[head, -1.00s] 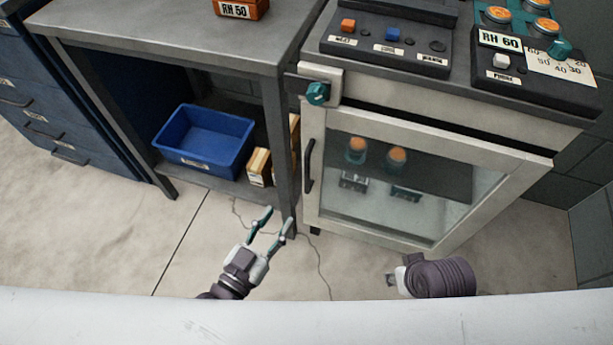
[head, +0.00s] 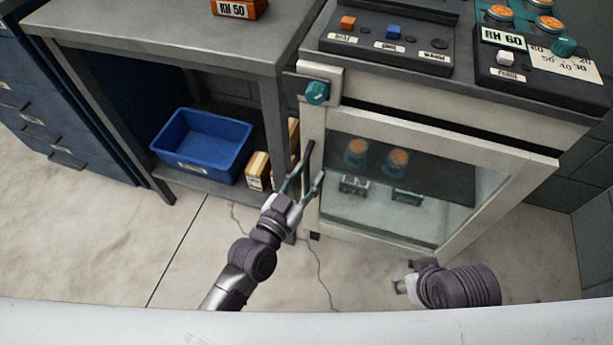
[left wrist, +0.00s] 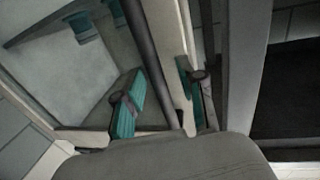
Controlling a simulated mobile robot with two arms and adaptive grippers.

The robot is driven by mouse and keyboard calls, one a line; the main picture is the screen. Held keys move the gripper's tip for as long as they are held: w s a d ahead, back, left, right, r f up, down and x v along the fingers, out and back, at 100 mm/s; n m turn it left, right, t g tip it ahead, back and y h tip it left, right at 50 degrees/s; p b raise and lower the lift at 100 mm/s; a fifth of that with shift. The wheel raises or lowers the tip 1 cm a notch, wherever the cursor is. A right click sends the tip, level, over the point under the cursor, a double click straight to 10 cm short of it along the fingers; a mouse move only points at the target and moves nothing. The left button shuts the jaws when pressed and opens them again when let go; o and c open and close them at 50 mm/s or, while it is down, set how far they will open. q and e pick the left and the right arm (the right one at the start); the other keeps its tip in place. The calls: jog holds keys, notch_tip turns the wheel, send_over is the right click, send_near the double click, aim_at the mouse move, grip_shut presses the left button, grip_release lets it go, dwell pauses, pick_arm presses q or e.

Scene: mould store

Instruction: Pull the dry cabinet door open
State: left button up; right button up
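The dry cabinet (head: 440,93) stands at the right in the head view, its pale-framed glass door (head: 480,148) shut. The door's dark upright handle (head: 308,157) is on its left side, partly covered by my left gripper (head: 304,182). My left gripper is open, at the lower part of the handle. In the left wrist view, the handle (left wrist: 144,45) runs between the two teal fingers of my left gripper (left wrist: 160,92), with visible gaps beside it. My right gripper (head: 402,286) is low in front of the cabinet, and its fingers are too unclear to judge.
A teal knob (head: 317,92) sits at the cabinet's upper left corner. A grey table (head: 170,35) stands close on the left, with a blue bin (head: 203,145) and small boxes (head: 259,171) on its lower shelf. The floor before the cabinet is clear.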

pick_arm(q)
grip_shut()
jog(key=shift+s, duration=0.1)
dwell(0.3)
